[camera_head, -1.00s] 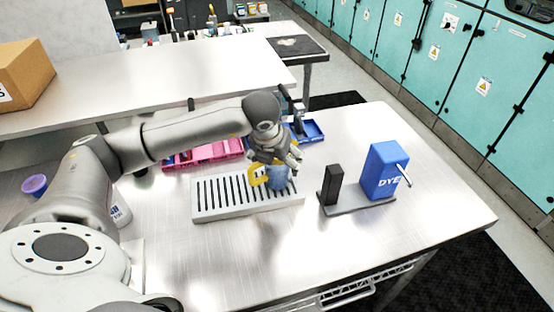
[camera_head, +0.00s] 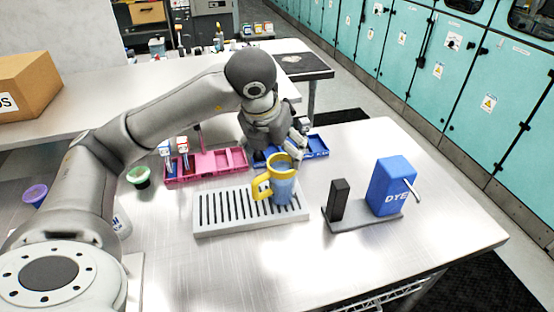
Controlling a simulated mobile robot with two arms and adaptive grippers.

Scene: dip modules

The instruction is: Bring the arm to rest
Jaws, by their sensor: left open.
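My left arm reaches in from the left over the steel table (camera_head: 180,270). My left gripper (camera_head: 295,146) is open and empty, above and just behind the mug. The blue mug with a yellow handle and rim (camera_head: 284,186) stands upright on the grey slotted rack (camera_head: 225,228), near its right end. The gripper's fingers look apart from the mug, though they overlap its far side in the picture. My right gripper is not in view.
A pink tray (camera_head: 208,166) and a blue tray (camera_head: 316,146) lie behind the rack. A blue DYE dispenser (camera_head: 391,187) with a black block (camera_head: 338,200) stands at right. A green-topped cup (camera_head: 138,175) and purple cup (camera_head: 35,194) are at left. The front table is clear.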

